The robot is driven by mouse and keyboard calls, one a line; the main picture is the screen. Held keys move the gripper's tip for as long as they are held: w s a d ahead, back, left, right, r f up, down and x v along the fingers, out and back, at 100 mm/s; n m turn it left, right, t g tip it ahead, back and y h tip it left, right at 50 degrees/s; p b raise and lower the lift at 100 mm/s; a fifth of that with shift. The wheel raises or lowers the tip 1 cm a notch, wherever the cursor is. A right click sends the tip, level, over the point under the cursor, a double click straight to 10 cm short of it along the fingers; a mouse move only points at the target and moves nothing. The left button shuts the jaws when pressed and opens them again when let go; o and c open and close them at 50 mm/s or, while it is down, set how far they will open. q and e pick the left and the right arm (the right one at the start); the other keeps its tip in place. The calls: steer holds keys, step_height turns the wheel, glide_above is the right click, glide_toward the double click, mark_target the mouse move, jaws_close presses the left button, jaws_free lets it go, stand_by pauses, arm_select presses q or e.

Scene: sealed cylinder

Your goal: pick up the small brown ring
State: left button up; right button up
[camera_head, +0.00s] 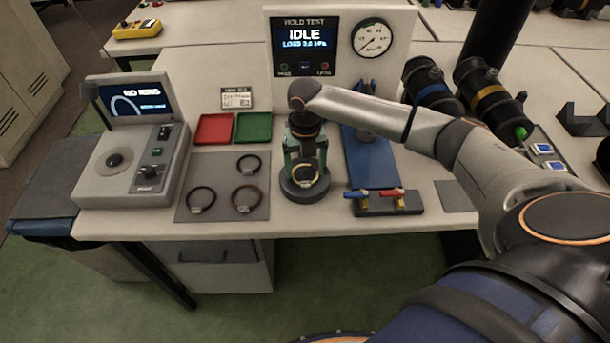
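A dark brown ring (261,197) with a small pale tag lies flat on the grey mat (222,172), at its lower right. Two black rings lie on the same mat, one at the upper right (257,159) and one at the left (188,197). My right gripper (304,160) points down over a round dark stand (304,192), to the right of the mat and apart from the brown ring. Green parts and a yellowish ring (304,180) show there; the crowding hides whether the fingers are open or shut. My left gripper is out of view.
A grey console (135,165) stands left of the mat. Red (213,128) and green (252,127) trays lie behind it. A blue ramp (369,165) and a valve block (388,203) stand right of the stand. Banded black cylinders (432,90) are behind my arm.

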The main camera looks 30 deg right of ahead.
steer(key=c, duration=0.7)
steer(key=shift+o, duration=0.2)
steer(key=shift+r, duration=0.1)
